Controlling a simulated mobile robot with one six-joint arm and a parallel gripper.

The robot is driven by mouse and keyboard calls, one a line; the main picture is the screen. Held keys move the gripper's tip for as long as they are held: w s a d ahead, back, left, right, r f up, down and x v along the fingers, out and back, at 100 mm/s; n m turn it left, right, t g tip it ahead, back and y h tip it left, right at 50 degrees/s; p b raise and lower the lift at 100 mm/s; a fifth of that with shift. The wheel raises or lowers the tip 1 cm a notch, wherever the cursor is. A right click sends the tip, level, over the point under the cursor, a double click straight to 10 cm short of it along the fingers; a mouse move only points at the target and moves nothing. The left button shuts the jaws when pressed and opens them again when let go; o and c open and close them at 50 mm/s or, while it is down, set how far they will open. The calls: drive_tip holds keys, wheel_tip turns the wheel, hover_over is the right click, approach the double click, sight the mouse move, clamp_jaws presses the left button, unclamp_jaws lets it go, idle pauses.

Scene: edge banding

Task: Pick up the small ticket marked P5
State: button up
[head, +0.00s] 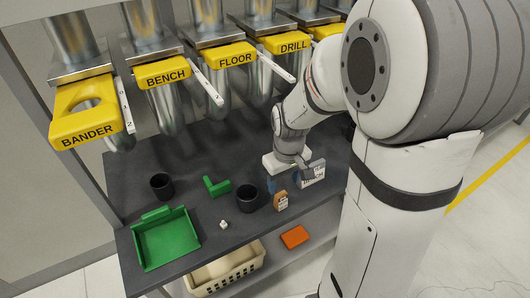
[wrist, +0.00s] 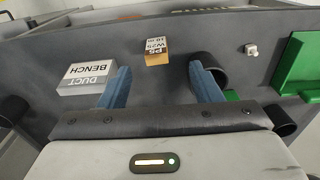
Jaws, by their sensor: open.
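The small ticket marked P5 is an orange-brown block with a pale label. In the head view the ticket (head: 281,201) stands on the dark bench near its front edge, just below my gripper (head: 288,180). In the wrist view the ticket (wrist: 157,58) lies beyond the fingertips, roughly centred between them, its face reading P5 and W25. My gripper (wrist: 160,75) is open, with two blue fingers spread apart and nothing between them. The ticket is apart from both fingers.
A grey DUCT BENCH block (wrist: 82,85) sits close to the left finger. A black cup (head: 248,196) is close to the right finger in the wrist view. A green tray (head: 150,262), green bracket (head: 217,188), white cube (head: 223,224) and second cup (head: 161,187) lie leftward in the head view.

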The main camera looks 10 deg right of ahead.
drive_tip(key=n, duration=0.1)
hover_over(281, 194)
drive_tip(key=shift+g, duration=0.3)
drive_tip(key=f, duration=0.4)
drive_tip(key=shift+s+a+f, duration=0.1)
drive_tip(key=shift+s+f, duration=0.05)
drive_tip(key=shift+s, duration=0.1)
drive_tip(key=shift+w+f+p, duration=0.2)
drive_tip(key=shift+f, duration=1.8)
drive_tip(key=shift+w+f+p, duration=0.15)
drive_tip(key=shift+f, duration=1.85)
drive_tip(key=c, duration=1)
